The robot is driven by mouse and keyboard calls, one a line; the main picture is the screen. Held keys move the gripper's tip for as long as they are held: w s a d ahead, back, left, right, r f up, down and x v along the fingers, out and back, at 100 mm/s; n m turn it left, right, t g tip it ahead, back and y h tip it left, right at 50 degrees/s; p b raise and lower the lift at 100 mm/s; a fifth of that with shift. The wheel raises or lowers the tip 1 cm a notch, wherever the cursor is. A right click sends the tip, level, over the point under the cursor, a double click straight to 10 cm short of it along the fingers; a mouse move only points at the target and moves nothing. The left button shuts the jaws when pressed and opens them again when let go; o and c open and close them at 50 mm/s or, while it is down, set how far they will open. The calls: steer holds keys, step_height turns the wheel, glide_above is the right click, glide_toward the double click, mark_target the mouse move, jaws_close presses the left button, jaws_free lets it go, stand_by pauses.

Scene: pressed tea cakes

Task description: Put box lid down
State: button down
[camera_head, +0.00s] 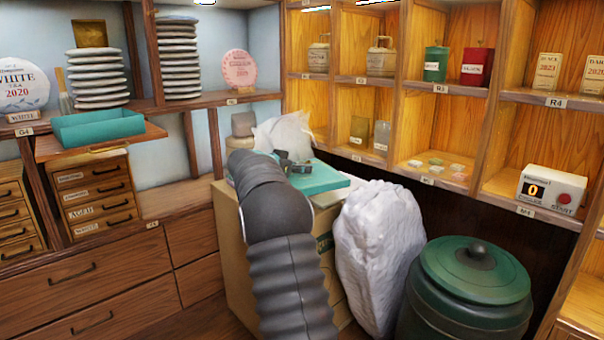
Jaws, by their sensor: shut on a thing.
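My gripper (291,164) is shut on a flat teal box lid (320,183), partly hidden behind my dark ribbed arm. The lid is at the top of a cardboard box (232,265) in the middle of the view. I cannot tell whether the lid touches what is under it or hangs just above. An open teal box (100,133) sits on a wooden pull-out board at the left, above the small drawers.
A crumpled white wrapping (284,130) lies behind the lid. A white sack (378,255) and a green lidded bin (470,285) stand right of the cardboard box. Wooden shelves with tins and a timer box (550,192) line the right wall. Stacked cakes (97,78) stand at the left.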

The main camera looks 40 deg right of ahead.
steer(key=shift+f, duration=0.4)
steer(key=shift+f, duration=0.1)
steer(key=shift+f+p, duration=0.3)
steer(key=shift+p, duration=0.1)
steer(key=shift+f, duration=0.25)
steer(key=c, duration=1.1)
jaws_free()
steer(key=shift+o, duration=0.2)
steer(key=shift+r+b, duration=0.25)
steer(key=shift+b, duration=0.05)
steer(key=r+v, duration=0.1)
steer(key=v, duration=1.1)
